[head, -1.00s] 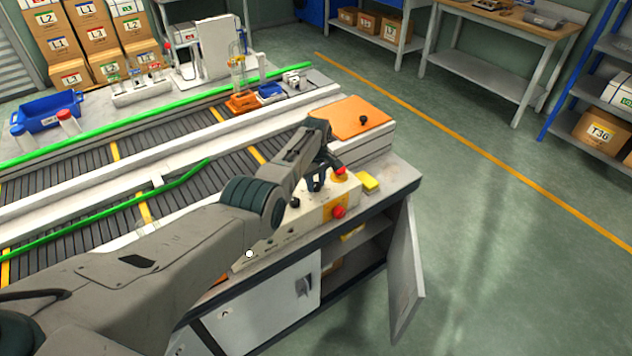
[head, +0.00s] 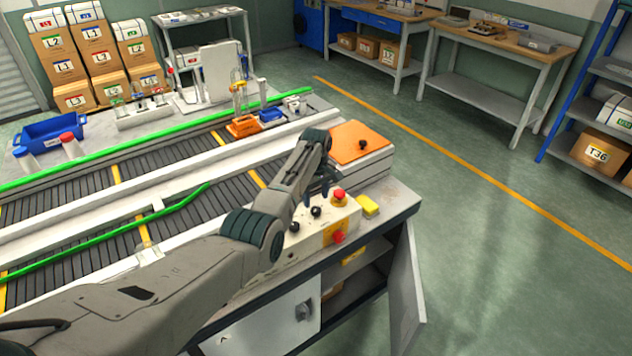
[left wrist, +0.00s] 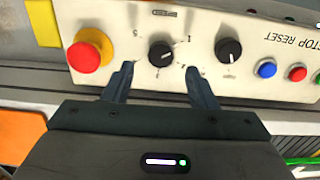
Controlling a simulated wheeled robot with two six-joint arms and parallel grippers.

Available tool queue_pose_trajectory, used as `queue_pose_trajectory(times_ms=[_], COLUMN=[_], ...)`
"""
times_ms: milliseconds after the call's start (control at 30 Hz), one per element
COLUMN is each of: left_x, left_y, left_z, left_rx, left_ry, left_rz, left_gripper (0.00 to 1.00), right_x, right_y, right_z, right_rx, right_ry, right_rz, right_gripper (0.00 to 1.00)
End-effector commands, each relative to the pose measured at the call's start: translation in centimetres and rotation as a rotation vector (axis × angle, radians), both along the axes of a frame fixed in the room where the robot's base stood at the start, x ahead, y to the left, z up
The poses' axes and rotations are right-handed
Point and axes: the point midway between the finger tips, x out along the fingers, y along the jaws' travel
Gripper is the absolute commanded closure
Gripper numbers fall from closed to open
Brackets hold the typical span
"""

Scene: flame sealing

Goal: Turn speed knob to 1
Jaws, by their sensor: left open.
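The white control panel (head: 308,226) sits on the front edge of the conveyor bench. A black knob with a white pointer line, marked 5 and 1 around it, shows in the left wrist view (left wrist: 160,55). My left gripper (left wrist: 161,78) is open, its two fingers on either side of and just short of this knob, which they do not grip. A second black knob (left wrist: 228,50) is just to the right. In the head view the left gripper (head: 322,190) hangs over the panel and its fingertips are hard to make out. My right gripper is not in view.
A red emergency button on a yellow base (left wrist: 88,55) is close left of the fingers. Blue (left wrist: 267,68), red (left wrist: 297,73) and green buttons line the right. A yellow block (head: 367,206) lies beside the panel. A cabinet door (head: 405,290) hangs open below.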

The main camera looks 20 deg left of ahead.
Motion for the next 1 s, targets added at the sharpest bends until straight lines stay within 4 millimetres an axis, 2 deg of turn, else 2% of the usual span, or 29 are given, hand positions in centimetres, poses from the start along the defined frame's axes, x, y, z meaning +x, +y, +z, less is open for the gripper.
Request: queue_pose_trajectory(times_ms=[200, 400, 1000], left_x=[0.0, 0.0, 0.0], left_y=[0.0, 0.0, 0.0], left_z=[3.9, 5.9, 6.3], left_rx=[0.0, 0.0, 0.0], left_ry=[-0.004, -0.001, 0.0], left_rz=[0.0, 0.0, 0.0], left_gripper=[0.48, 0.48, 0.48], right_x=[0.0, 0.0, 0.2], right_y=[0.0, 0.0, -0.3], right_z=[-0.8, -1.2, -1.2], right_rx=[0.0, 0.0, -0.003], right_ry=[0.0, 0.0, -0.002], right_rz=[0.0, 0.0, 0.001], right_gripper=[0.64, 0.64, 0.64])
